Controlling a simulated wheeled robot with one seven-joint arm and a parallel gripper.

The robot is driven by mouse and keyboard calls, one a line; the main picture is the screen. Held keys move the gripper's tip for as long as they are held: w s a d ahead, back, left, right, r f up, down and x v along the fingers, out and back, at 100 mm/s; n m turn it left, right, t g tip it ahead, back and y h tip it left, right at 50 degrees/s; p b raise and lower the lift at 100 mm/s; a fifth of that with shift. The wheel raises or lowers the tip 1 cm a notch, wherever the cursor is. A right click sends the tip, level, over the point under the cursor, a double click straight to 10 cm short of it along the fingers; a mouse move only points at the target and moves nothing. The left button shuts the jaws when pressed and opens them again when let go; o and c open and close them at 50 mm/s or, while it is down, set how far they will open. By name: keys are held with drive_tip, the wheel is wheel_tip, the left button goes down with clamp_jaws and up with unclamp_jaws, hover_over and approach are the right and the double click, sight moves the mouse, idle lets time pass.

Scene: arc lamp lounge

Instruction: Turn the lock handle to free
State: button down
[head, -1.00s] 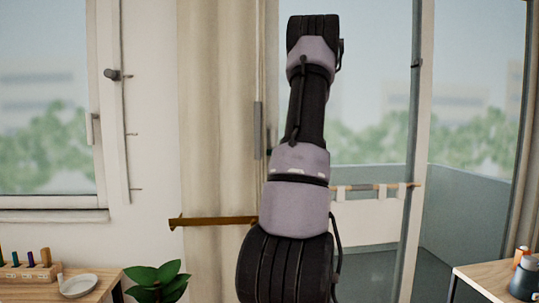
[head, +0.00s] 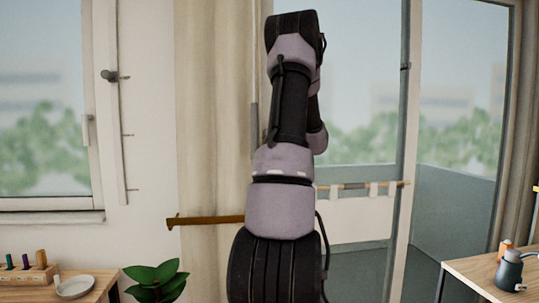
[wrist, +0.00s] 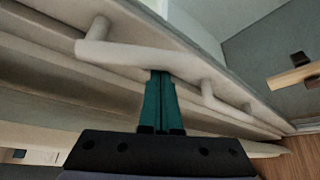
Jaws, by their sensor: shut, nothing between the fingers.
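In the wrist view a pale flat lever handle (wrist: 140,56) runs slantwise along the door frame (wrist: 60,63), with a round post at its upper left and another post near its right end. I take it for the lock handle. My gripper (wrist: 161,74) has its dark green fingers closed together, with the tips at or just below the handle's lower edge; whether they touch it I cannot tell. Nothing is held. In the head view my arm hides the gripper and the handle.
A beige curtain (head: 212,110) with a brown rod-like tie (head: 205,220) hangs left of my arm. The glass door shows a balcony (head: 455,200) behind. A plant (head: 155,280) and a small table with a plate (head: 75,287) stand lower left; another table (head: 465,275) stands lower right.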

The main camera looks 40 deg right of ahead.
drive_tip(key=s+d+r+n+g+h, duration=0.2)
drive_tip(key=d+r+n+g+h, duration=0.2)
drive_tip(key=r+n+g+h, duration=0.1)
drive_tip(key=shift+s+r+n, duration=0.25)
drive_tip(key=shift+r+n, duration=0.45)
drive_tip(key=shift+n, duration=0.4)
drive_tip(key=shift+d, duration=0.1)
drive_tip(key=shift+s+r, duration=0.1)
